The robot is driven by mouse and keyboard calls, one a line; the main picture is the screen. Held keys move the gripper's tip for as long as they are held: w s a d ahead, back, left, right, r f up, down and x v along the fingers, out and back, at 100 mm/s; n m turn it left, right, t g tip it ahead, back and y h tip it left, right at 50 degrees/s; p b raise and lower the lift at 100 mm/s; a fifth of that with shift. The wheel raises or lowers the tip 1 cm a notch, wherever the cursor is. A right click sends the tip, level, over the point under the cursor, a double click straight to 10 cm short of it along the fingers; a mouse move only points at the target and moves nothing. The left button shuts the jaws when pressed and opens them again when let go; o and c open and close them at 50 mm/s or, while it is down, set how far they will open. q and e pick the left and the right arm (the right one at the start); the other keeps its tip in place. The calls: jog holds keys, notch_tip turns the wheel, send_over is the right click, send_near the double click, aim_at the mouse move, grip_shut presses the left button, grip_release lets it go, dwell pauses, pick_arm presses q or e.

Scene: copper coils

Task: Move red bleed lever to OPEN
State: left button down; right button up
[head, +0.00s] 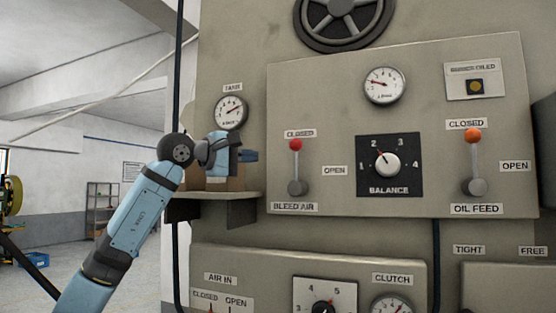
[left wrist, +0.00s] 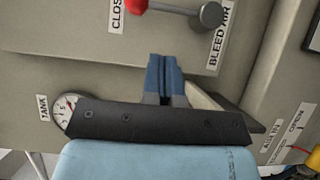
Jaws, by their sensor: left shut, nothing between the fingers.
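The red bleed lever (head: 296,165) has a red ball on top and a round grey base. It stands upright, with its ball just under the CLOSED label (head: 299,133) and its base above the BLEED AIR label (head: 295,207). The OPEN label (head: 334,170) is to its right. My left gripper (head: 252,156) is shut and empty, left of the lever and apart from it. In the left wrist view the shut blue fingers (left wrist: 165,75) point toward the panel, with the lever (left wrist: 172,9) at the top edge, partly cut off. My right gripper is not in view.
The balance knob (head: 387,164) and the orange-topped oil feed lever (head: 474,160) are further right. The tank gauge (head: 231,111) is above my gripper.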

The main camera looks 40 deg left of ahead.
aim_at(297, 167)
pick_arm(q)
jog(key=p+x, duration=0.2)
jog(key=x, duration=0.8)
jog(key=shift+d+f, duration=0.1)
jog(key=shift+s+p, duration=0.15)
jog(key=shift+p, duration=0.25)
jog(key=shift+d+r+m+p, duration=0.2)
jog(key=shift+m+p, duration=0.1)
jog(key=shift+m, duration=0.1)
jog(key=shift+g, duration=0.3)
